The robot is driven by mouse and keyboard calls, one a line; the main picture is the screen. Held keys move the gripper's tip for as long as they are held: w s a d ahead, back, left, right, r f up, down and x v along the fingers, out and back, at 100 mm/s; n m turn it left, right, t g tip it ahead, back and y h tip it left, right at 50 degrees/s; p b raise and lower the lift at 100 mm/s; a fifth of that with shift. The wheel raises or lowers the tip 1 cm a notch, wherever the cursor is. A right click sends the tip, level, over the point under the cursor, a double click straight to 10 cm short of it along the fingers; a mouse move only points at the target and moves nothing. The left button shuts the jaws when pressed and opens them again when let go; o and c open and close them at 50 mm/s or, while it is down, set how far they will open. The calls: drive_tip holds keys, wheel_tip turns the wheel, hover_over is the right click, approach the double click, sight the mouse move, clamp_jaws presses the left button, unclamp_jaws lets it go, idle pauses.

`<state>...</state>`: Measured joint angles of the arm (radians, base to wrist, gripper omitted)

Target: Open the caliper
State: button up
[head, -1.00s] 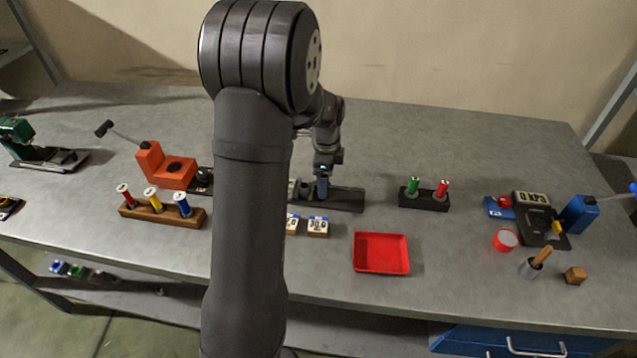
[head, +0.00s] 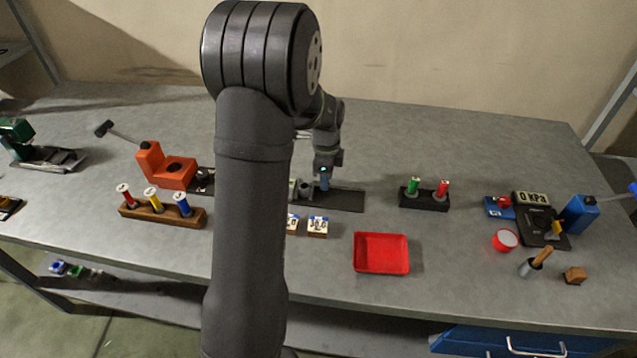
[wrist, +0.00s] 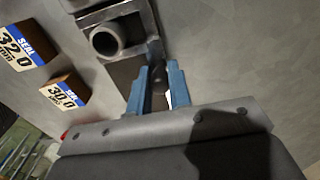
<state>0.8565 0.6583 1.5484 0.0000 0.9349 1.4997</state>
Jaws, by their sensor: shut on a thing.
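The caliper appears to be the long dark bar (head: 345,199) lying on the bench, partly hidden behind my arm in the head view. Grey metal jaw parts (head: 304,189) stand on it just left of my gripper (head: 324,180). In the wrist view, a grey metal frame (wrist: 150,33) and a round hollow metal piece (wrist: 105,40) sit at the top left. My gripper (wrist: 159,88) has its blue fingers around a small dark part (wrist: 158,100) over the bar. The fingers are slightly apart, shut on this part; its exact shape is partly hidden.
Two labelled seal blocks (head: 317,226) sit in front of the bar. A red tray (head: 382,254) lies further forward, and a black holder (head: 424,199) with green and red plugs stands to the right. An orange device (head: 166,165) and a wooden rack (head: 162,214) are on the left.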

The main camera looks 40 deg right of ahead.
drive_tip(key=shift+s+d, duration=0.1)
idle(0.5)
drive_tip(key=shift+s+d, duration=0.9)
idle(0.7)
drive_tip(key=o, duration=0.8)
drive_tip(key=shift+o, duration=0.2)
drive_tip(key=shift+r, duration=0.1)
wheel_tip(320, 180, up, 7)
idle(0.5)
